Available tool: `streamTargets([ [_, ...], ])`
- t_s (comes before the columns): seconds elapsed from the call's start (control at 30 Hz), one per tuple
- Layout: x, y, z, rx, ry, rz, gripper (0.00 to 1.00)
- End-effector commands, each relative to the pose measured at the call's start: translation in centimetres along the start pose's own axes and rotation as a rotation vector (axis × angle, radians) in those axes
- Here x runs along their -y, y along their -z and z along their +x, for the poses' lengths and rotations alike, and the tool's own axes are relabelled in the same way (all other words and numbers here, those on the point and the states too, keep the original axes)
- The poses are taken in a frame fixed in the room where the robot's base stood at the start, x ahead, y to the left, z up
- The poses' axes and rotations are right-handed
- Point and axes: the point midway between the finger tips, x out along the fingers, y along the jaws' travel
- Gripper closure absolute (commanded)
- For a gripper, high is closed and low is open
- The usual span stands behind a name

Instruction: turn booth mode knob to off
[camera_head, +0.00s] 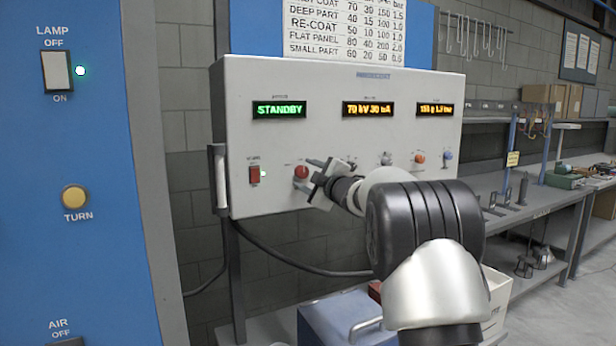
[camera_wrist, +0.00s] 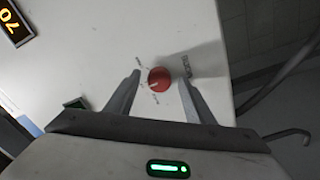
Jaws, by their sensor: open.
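A red round knob (camera_head: 301,172) is on the front of the pale control panel (camera_head: 335,137), below the green STANDBY display (camera_head: 279,109). The knob also shows in the wrist view (camera_wrist: 159,79), with a pale pointer mark on its lower left and small labels around it, too small to read. My gripper (camera_head: 308,177) is at the panel front with its fingers pointing at the knob. In the wrist view its two fingers (camera_wrist: 161,82) are apart, one on each side of the knob, with visible gaps; nothing is held.
Several more knobs, including an orange one (camera_head: 420,158), are to the right. A handle (camera_head: 219,179) is on the panel's left edge. A blue box (camera_head: 340,318) stands below.

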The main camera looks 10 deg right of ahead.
Motion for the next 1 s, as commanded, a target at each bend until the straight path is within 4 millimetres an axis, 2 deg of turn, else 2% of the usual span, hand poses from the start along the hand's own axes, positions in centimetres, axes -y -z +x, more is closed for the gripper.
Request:
streamTargets([
  [0.13,0.0,-0.1,-0.7,0.001,0.000,0.000,0.51],
  [0.23,-0.1,-0.1,-2.0,0.001,-0.002,0.001,0.51],
  [0.7,-0.2,0.0,-13.2,0.002,-0.002,0.000,0.51],
  [0.83,-0.1,0.0,-15.4,0.002,-0.002,0.000,0.51],
  [1.0,0.0,0.0,-17.1,0.001,0.000,-0.001,0.51],
])
